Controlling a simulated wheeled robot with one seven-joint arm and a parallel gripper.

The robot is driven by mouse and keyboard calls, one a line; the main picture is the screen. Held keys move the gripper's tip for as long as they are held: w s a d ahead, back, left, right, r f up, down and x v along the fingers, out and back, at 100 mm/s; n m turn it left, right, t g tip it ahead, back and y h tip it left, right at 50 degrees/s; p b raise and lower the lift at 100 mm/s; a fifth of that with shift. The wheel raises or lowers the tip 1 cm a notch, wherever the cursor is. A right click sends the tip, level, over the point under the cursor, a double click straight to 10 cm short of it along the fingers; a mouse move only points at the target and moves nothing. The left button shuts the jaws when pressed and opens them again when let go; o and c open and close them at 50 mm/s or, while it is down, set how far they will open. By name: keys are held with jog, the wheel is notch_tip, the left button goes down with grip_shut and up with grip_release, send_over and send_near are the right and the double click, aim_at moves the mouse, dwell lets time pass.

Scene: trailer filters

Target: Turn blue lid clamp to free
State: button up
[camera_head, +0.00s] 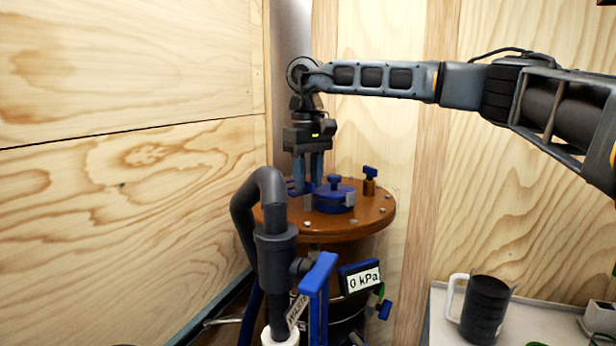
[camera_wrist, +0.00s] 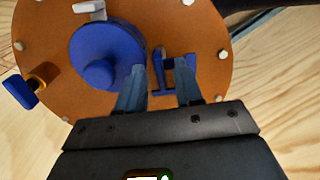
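A round orange-brown lid (camera_head: 345,227) tops a vessel in the corner and fills much of the wrist view (camera_wrist: 200,20). A blue round cap (camera_head: 334,198) with a knob sits on it; it also shows in the wrist view (camera_wrist: 97,70). A blue clamp-like bracket (camera_wrist: 158,82) lies beside the cap near the lid's edge; in the head view my fingers partly hide it (camera_head: 294,187). My gripper (camera_head: 309,187) points down over it, fingers apart. In the wrist view, one bar of the bracket appears between the fingertips (camera_wrist: 160,68); contact cannot be told.
A blue-handled brass valve (camera_head: 370,180) stands on the lid's right. A thick dark pipe (camera_head: 248,205) rises in front. A gauge (camera_head: 362,279) reads 0 kPa. A dark mug (camera_head: 486,308) stands on the right bench. Wooden walls close in behind and left.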

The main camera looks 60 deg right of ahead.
jog(key=shift+r+b, duration=0.5)
jog(key=shift+r, duration=3.4)
